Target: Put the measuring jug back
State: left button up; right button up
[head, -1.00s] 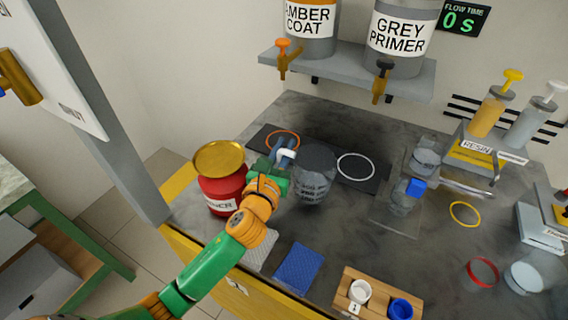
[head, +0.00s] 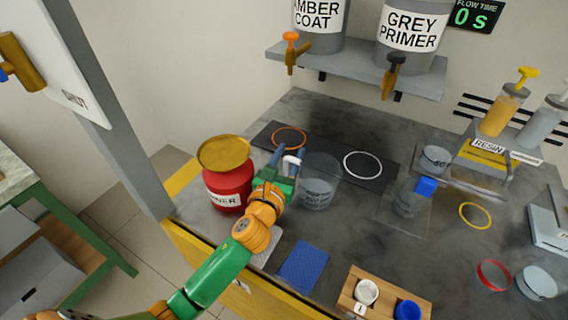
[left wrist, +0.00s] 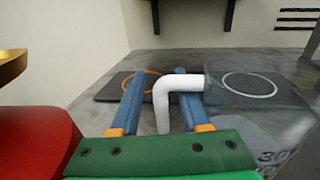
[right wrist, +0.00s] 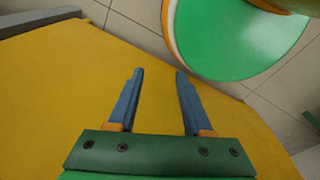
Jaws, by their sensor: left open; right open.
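The measuring jug (head: 319,190) is clear, with a white handle (head: 291,163) on its left side. It appears upright on the grey bench, just in front of the dark mat. My left gripper (head: 287,154) is open at the handle. In the left wrist view the white handle (left wrist: 162,105) shows between the two blue fingers (left wrist: 160,74), with a gap on the left side. The jug's clear body (left wrist: 262,112) is at the right there. My right gripper (right wrist: 159,72) is open and empty in the right wrist view, over a yellow surface.
The dark mat (head: 330,151) bears an orange ring (head: 289,138) and a white ring (head: 362,165). A red tin (head: 229,188) with a gold lid stands close left of my left gripper. A clear vessel (head: 407,200) with a blue part is to the right. A blue cloth (head: 302,265) lies in front.

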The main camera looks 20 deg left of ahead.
pick_arm(q)
jog(key=s, duration=1.1)
jog(key=shift+s+a, duration=0.1)
jog(key=shift+s, duration=0.3)
